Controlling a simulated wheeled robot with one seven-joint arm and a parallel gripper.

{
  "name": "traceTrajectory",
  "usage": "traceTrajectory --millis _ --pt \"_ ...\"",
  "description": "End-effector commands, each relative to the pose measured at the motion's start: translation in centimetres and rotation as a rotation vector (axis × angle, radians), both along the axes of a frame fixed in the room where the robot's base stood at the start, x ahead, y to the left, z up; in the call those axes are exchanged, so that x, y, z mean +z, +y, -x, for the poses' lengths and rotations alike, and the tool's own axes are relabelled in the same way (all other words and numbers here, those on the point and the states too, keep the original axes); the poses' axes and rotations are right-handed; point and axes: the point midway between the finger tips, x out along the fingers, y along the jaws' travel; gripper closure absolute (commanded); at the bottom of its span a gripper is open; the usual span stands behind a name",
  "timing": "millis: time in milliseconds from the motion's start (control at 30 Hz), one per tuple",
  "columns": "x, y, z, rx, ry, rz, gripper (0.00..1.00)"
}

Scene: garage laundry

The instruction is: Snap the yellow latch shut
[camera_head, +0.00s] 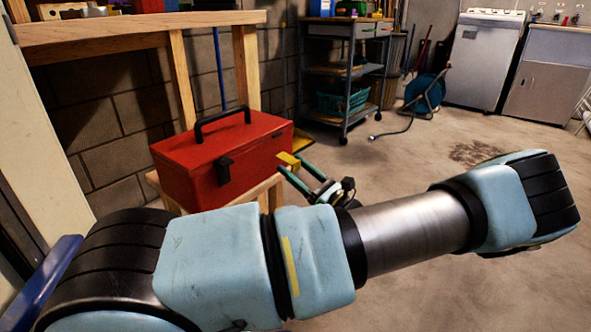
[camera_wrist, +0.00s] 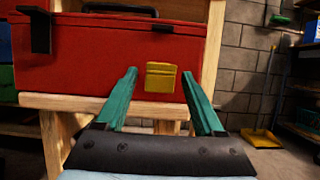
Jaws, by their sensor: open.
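A red toolbox (camera_head: 218,158) with a black handle sits on a low wooden stand (camera_head: 262,195); its lid looks down. The yellow latch (camera_wrist: 161,77) is on the toolbox side that faces my gripper, and it also shows at the box's right end in the head view (camera_head: 289,161). A black latch (camera_head: 224,170) is on the front. My gripper (camera_wrist: 163,92), with green fingers, is open and empty. Its fingers point at the toolbox, with the yellow latch between them in the wrist view. I cannot tell whether the fingers touch the box.
A wooden workbench (camera_head: 140,28) stands behind the toolbox. A grey cart (camera_head: 345,72) with a teal basket is further back. A washer (camera_head: 485,58) and a cabinet (camera_head: 550,75) stand at the far right. The concrete floor (camera_head: 440,190) on the right is mostly clear.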

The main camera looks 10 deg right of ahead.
Motion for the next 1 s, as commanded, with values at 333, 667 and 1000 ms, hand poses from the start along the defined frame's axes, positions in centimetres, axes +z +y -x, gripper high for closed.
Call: traceTrajectory --millis 333,667,1000 --pt "0.00 -0.02 0.02 0.000 -0.001 0.001 0.59" --pt "-0.02 -0.04 0.03 0.000 -0.001 0.001 0.96" --pt "0.14 -0.07 0.04 0.000 0.004 0.005 1.00"
